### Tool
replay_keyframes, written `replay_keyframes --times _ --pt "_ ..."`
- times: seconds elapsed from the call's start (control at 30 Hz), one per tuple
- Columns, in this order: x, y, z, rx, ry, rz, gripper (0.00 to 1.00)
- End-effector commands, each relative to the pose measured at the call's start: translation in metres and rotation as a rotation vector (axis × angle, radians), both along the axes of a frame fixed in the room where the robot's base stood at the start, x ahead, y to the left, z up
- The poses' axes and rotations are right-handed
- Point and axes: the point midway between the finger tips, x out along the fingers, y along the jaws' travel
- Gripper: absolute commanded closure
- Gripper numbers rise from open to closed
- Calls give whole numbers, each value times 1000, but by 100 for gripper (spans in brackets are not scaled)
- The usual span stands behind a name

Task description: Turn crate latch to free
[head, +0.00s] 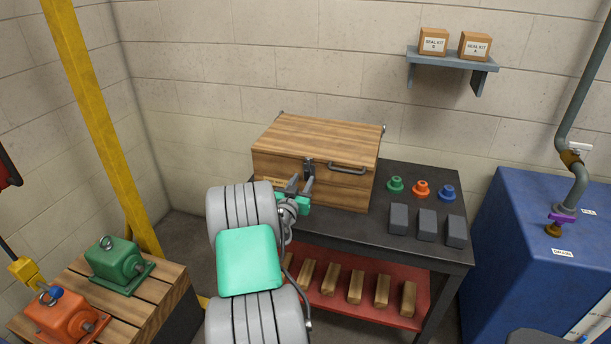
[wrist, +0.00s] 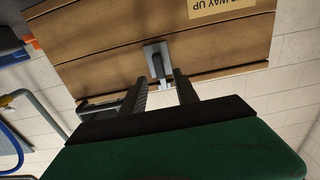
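The wooden crate (head: 330,185) stands on the dark workbench with its lid down. Its latch (head: 308,167) is a small dark lever on a metal plate on the crate's front at the lid seam. My gripper (head: 300,186) is just in front of the latch. In the wrist view, which is turned upside down, the latch (wrist: 157,62) lies ahead of the gap between the two dark fingers of my gripper (wrist: 161,78). The fingers are apart with nothing gripped. I cannot tell whether the lever's end is between the fingertips. My arm hides part of the crate's lower front.
A bar handle (head: 348,169) sits on the crate front right of the latch. Coloured knobs (head: 421,188) and grey blocks (head: 427,225) stand on the workbench (head: 385,240) to the right. A pallet with motors (head: 120,262) is at left, a blue cabinet (head: 535,260) at right.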

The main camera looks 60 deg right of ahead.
Motion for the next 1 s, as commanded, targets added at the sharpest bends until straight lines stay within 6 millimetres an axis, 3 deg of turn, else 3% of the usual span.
replay_keyframes --times 0.2,0.5,0.93,1.0 --pt "5 -34 1 2 -1 -1 64" --pt "7 -39 0 2 0 1 64" --pt "7 -38 0 2 0 2 99" --pt "7 -38 0 2 0 2 100"
